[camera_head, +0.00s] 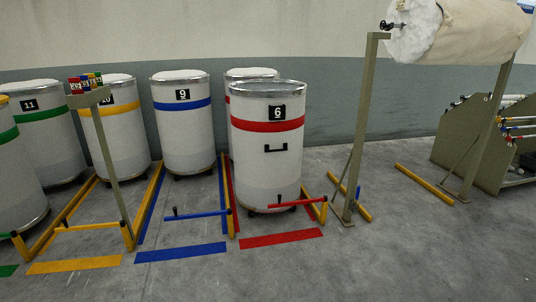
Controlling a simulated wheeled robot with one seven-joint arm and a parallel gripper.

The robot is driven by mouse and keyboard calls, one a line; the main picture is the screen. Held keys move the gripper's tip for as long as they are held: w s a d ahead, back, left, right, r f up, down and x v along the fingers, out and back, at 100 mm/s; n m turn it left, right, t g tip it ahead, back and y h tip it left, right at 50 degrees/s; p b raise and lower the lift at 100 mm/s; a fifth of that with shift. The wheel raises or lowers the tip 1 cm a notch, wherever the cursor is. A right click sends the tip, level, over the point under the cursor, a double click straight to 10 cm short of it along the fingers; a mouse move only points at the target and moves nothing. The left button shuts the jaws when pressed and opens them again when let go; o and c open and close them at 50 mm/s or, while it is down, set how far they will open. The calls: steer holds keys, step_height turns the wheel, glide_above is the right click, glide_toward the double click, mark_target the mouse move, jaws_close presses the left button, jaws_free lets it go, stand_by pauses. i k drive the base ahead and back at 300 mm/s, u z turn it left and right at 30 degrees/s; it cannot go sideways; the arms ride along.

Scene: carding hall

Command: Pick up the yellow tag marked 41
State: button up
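A small group of coloured tags sits on top of a thin grey-green stand (110,160) at the left. Red, blue, yellow and green show among them, with pale markings too small to read. A yellow patch (91,76) shows in that group, but I cannot tell whether it is the tag marked 41. My gripper is not in view.
White drums with coloured bands, including drum 6 (267,165) and drum 9 (183,130), stand behind floor rails. A blue floor strip (181,253) and a red one (281,239) lie in front. A roll frame (357,140) stands right. The front floor is clear.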

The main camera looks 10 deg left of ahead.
mark_target(92, 78)
steer(key=i, duration=1.2)
steer(key=u, duration=0.55)
steer(key=i, duration=1.05)
steer(key=u, duration=1.15)
steer(key=i, duration=0.85)
steer(key=u, duration=0.55)
